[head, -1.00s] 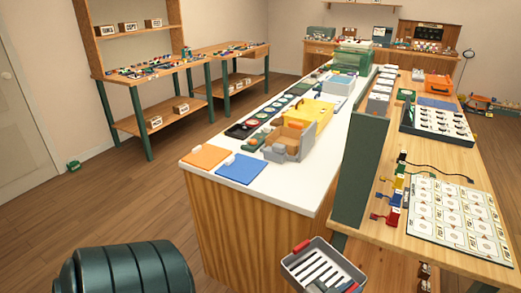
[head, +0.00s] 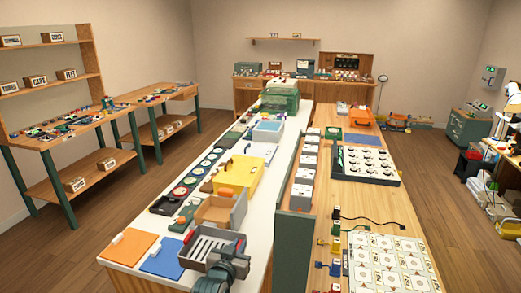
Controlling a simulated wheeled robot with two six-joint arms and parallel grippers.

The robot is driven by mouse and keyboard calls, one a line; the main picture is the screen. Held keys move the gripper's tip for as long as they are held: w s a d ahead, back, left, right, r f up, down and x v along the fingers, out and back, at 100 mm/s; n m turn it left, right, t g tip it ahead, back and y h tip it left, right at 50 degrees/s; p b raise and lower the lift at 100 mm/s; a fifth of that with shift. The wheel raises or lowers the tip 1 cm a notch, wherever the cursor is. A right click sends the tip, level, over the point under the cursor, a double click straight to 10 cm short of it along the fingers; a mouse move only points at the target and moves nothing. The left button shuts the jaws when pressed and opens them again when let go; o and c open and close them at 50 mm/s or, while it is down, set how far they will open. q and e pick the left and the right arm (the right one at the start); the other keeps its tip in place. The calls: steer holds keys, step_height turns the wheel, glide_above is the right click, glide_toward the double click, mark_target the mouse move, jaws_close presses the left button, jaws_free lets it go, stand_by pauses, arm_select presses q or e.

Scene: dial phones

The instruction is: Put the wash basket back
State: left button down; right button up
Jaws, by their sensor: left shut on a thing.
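The wash basket (head: 206,250) is a grey tray with a slotted floor and red grips on its sides. It shows in the head view over the near end of the white counter (head: 259,233), right of the blue mat. My left gripper (head: 228,268) is dark and shut on the basket's near right side. The gripper hides that corner. I cannot tell whether the basket touches the counter or hangs just above it. My right gripper is not in view.
An orange mat (head: 133,248) and a blue mat (head: 163,257) lie left of the basket. An open tan and grey box (head: 215,211) stands just behind it. A green upright panel (head: 291,232) divides the counter from the wooden bench (head: 390,209) on the right.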

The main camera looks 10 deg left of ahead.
arm_select(q)
steer(key=shift+w+a+r, duration=0.1)
steer(key=shift+w+r, duration=0.25)
steer(key=shift+w, duration=0.3)
steer(key=shift+w+r, duration=0.35)
steer(key=shift+w, duration=0.25)
step_height(320, 180, down, 10)
steer(key=shift+s+r+p, duration=0.15)
steer(key=shift+r+p, duration=0.05)
steer(key=shift+p, duration=1.05)
steer(key=shift+f, duration=0.15)
steer(key=c, duration=1.5)
jaws_free()
steer(key=shift+f, duration=0.1)
